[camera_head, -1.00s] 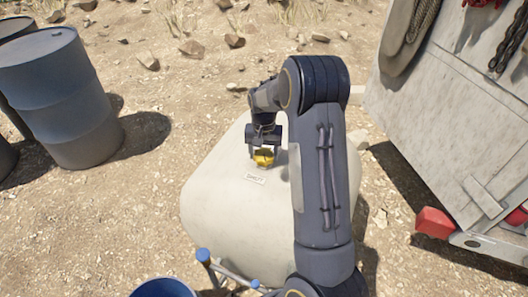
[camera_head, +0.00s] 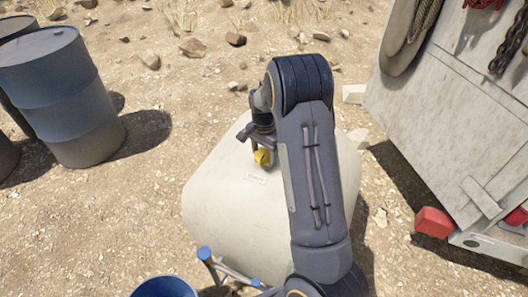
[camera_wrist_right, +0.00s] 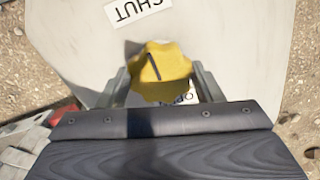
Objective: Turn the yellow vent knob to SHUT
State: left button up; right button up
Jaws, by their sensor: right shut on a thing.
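The yellow vent knob (camera_head: 262,158) sits on top of the pale tank (camera_head: 225,205). My right gripper (camera_head: 261,150) reaches down to it from above and behind. In the right wrist view, the right gripper (camera_wrist_right: 160,76) has one finger on each side of the yellow knob (camera_wrist_right: 168,62) and is shut on it. A dark line on the knob slants up and left, roughly towards the SHUT label (camera_wrist_right: 137,10), which appears upside down. The OPEN label (camera_wrist_right: 188,98) is partly hidden by the knob and gripper. My left gripper is not in view.
Grey-blue drums (camera_head: 65,95) stand at the left. A weathered panel (camera_head: 430,130) with hanging chain and a red block (camera_head: 433,222) is at the right. A blue round container (camera_head: 165,288) and a blue-capped pipe (camera_head: 204,254) are at the front.

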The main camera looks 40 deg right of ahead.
aim_at(264, 155)
jog(key=shift+d, duration=0.1)
dwell(0.3)
jog(key=o, duration=1)
jog(key=shift+c, duration=0.2)
notch_tip(264, 155, up, 8)
jog(key=shift+f, duration=0.1)
